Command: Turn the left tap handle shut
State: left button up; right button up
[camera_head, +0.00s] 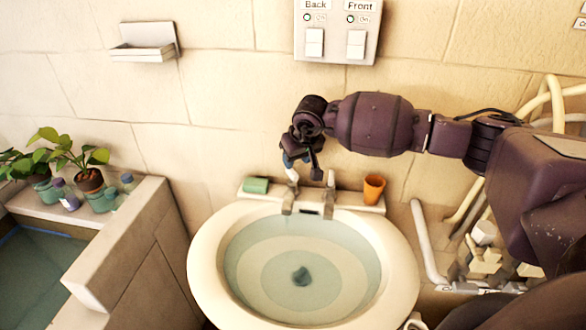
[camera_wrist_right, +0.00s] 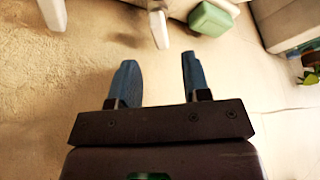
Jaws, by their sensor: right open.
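The left tap (camera_head: 288,203) stands on the back rim of the washbasin (camera_head: 205,270). Its pale handle (camera_head: 292,175) sticks up just below my right gripper (camera_head: 301,166). In the right wrist view the left tap handle (camera_wrist_right: 160,30) lies just beyond the gap between the two blue fingertips of my right gripper (camera_wrist_right: 158,68). The fingers are apart with nothing between them, and I see no contact with the handle. The right tap (camera_head: 329,196) stands close by on the right; its handle (camera_wrist_right: 52,14) shows at the upper left of the wrist view. My left gripper is out of view.
A green soap block (camera_head: 256,185) lies left of the taps and an orange cup (camera_head: 374,188) stands right of them. Water fills the basin. The stone wall (camera_head: 220,100) is close behind. Pale pipes (camera_head: 425,245) are at right, potted plants (camera_head: 88,178) at left.

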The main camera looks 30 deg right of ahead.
aim_at(293, 171)
jog(key=shift+x, duration=2.9)
grip_shut()
